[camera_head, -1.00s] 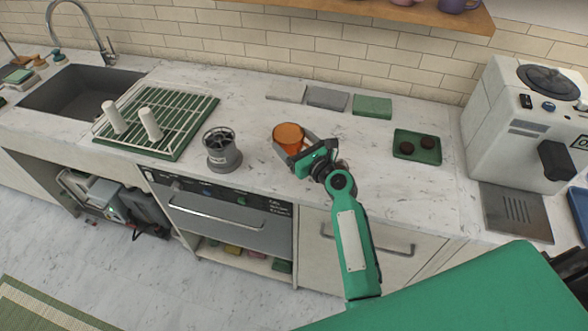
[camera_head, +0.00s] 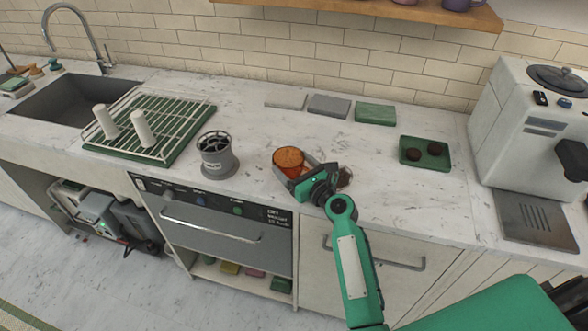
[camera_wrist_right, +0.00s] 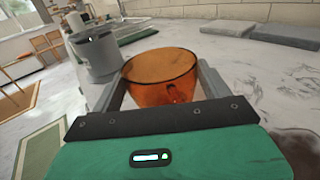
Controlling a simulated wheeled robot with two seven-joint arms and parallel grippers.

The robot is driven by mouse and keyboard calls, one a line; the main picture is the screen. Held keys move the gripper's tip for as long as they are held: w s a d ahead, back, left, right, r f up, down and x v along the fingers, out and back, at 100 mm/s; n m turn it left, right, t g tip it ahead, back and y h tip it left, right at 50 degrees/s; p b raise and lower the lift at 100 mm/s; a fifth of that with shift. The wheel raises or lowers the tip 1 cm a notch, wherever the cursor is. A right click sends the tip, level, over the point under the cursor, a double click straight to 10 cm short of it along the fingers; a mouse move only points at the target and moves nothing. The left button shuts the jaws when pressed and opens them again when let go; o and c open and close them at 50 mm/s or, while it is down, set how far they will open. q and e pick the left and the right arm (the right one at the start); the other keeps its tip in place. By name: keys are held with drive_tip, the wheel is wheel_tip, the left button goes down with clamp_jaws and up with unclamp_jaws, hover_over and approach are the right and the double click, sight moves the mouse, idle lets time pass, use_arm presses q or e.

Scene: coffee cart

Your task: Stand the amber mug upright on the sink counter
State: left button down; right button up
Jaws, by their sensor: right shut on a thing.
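The amber mug (camera_head: 288,158) is a see-through orange cup over the marble counter (camera_head: 385,165), right of a grey canister (camera_head: 217,158). Its open rim faces up and it looks about upright. My right gripper (camera_head: 294,169) is shut on it, with one grey finger on each side. In the right wrist view the mug (camera_wrist_right: 160,70) sits between the fingers of the right gripper (camera_wrist_right: 160,88), its handle toward the palm. I cannot tell whether its base touches the counter. My left gripper is not in view.
A sink (camera_head: 72,100) and a dish rack (camera_head: 185,108) with white cups are at the left. A green tray (camera_head: 425,165) and a coffee machine (camera_head: 535,115) stand at the right. Grey and green cloths (camera_head: 375,114) lie along the wall. A dark brown patch (camera_head: 345,177) lies beside the gripper.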

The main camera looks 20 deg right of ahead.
drive_tip(key=o, duration=0.6)
drive_tip(key=shift+f, duration=0.15)
drive_tip(key=o, duration=0.5)
drive_tip(key=shift+c, duration=0.2)
drive_tip(key=shift+s+r, duration=0.1)
drive_tip(key=shift+r, duration=0.1)
drive_tip(key=b+v, duration=0.1)
drive_tip(key=v, duration=0.9)
drive_tip(key=shift+s+f, duration=0.1)
drive_tip(key=shift+b+v, duration=0.35)
drive_tip(key=shift+v, duration=0.5)
